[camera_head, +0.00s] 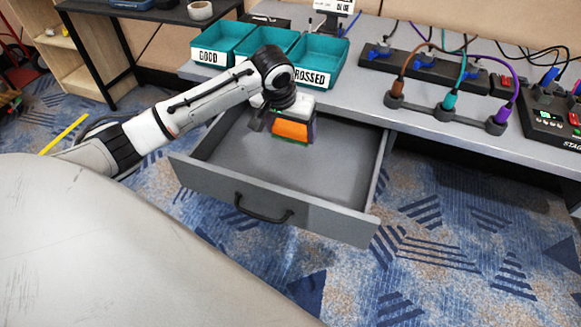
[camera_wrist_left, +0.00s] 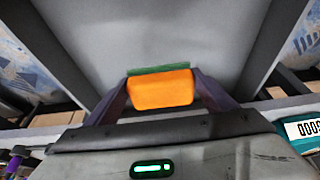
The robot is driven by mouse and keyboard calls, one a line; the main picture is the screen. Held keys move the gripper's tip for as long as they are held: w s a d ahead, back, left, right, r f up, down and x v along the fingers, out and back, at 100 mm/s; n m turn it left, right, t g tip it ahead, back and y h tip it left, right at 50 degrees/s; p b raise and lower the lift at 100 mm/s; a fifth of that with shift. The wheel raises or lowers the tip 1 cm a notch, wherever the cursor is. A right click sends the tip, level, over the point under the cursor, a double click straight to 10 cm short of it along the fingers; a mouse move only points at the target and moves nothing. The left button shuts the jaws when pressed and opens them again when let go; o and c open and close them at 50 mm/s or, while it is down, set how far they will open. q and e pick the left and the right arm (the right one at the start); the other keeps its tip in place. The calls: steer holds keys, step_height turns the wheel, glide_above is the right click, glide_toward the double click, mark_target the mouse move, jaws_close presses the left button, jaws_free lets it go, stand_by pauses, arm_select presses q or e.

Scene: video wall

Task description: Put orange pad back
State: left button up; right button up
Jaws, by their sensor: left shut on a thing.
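The orange pad (camera_head: 290,132) is held by my left gripper (camera_head: 285,125) over the open grey drawer (camera_head: 270,165). In the left wrist view the orange pad (camera_wrist_left: 160,89) sits between the two dark fingers of the left gripper (camera_wrist_left: 165,92), with a green edge along its far side. The grey drawer floor (camera_wrist_left: 150,30) shows beyond it. From these views I cannot tell whether the pad touches the drawer floor. My right gripper is not in view.
Teal bins (camera_head: 325,62) stand on the grey desk (camera_head: 365,100) behind the drawer, one labelled GOOD. Power strips (camera_head: 420,66) and brown, teal and purple cables (camera_head: 462,75) lie at the right. The drawer's front panel (camera_head: 280,205) has a black handle (camera_head: 262,212). The drawer looks otherwise empty.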

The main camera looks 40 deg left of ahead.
mark_target(286, 140)
arm_select(q)
steer(key=f, duration=0.3)
steer(key=a+f+b, duration=0.1)
steer(key=f, duration=0.1)
steer(key=shift+w+a+f, duration=0.1)
steer(key=shift+f, duration=0.3)
step_height(286, 140, down, 5)
steer(key=shift+f+b, duration=0.2)
steer(key=shift+b, duration=0.4)
steer(key=shift+f, duration=0.2)
steer(key=shift+f, duration=0.1)
steer(key=o, duration=1.4)
steer(key=shift+p+v, duration=1.45)
steer(key=shift+v, duration=4.65)
